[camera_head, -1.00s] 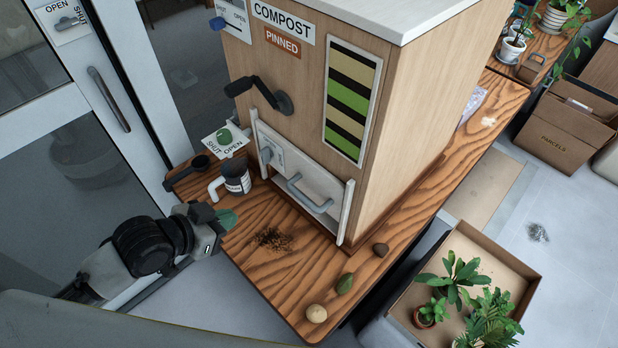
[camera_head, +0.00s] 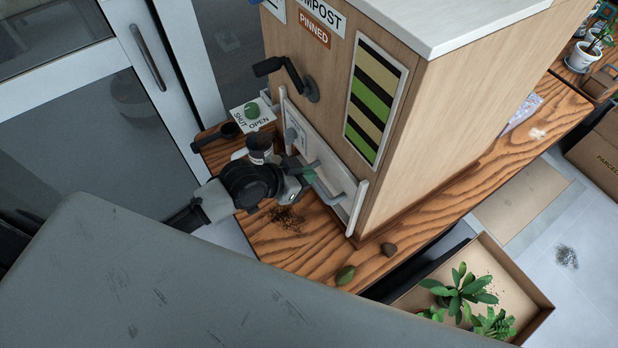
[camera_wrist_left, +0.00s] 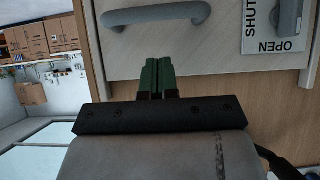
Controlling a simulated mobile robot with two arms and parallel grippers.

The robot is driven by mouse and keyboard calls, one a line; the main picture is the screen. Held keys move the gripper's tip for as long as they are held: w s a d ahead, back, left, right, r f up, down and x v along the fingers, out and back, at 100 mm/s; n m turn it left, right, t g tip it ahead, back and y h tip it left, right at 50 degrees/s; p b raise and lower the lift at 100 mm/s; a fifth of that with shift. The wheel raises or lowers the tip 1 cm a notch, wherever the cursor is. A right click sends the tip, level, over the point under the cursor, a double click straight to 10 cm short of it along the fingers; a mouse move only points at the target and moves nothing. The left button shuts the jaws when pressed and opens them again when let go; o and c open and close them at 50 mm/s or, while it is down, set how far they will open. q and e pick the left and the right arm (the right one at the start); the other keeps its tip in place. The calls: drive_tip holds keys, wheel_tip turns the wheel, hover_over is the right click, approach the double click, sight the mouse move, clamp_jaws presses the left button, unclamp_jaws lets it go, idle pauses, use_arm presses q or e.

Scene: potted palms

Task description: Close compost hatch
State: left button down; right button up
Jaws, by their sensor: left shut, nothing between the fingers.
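The compost cabinet (camera_head: 330,90) has a pale hatch panel (camera_head: 303,147) low on its front, between two white upright rails. A grey bar handle (camera_head: 325,190) is on the panel, and it shows at the top of the left wrist view (camera_wrist_left: 157,17). A grey latch (camera_wrist_left: 290,14) sits on a SHUT/OPEN plate beside it. My left gripper (camera_head: 310,174) is in front of the panel, close to the handle. Its green fingers (camera_wrist_left: 157,74) are together and empty; I cannot tell whether they touch the panel. My right gripper is not in view.
A black crank (camera_head: 290,78) juts out above the hatch.

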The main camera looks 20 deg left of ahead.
use_arm(q)
drive_tip(key=f, duration=0.4)
drive_tip(key=shift+w+d+p, duration=0.2)
drive_tip(key=shift+w+p, duration=0.05)
drive_tip(key=shift+p, duration=0.05)
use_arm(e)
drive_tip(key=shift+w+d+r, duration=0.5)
use_arm(q)
wheel_tip(320, 180, down, 12)
drive_tip(key=b, duration=0.8)
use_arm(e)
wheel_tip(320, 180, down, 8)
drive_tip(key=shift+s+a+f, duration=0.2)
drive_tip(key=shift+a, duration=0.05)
use_arm(q)
drive_tip(key=shift+s+r, duration=0.1)
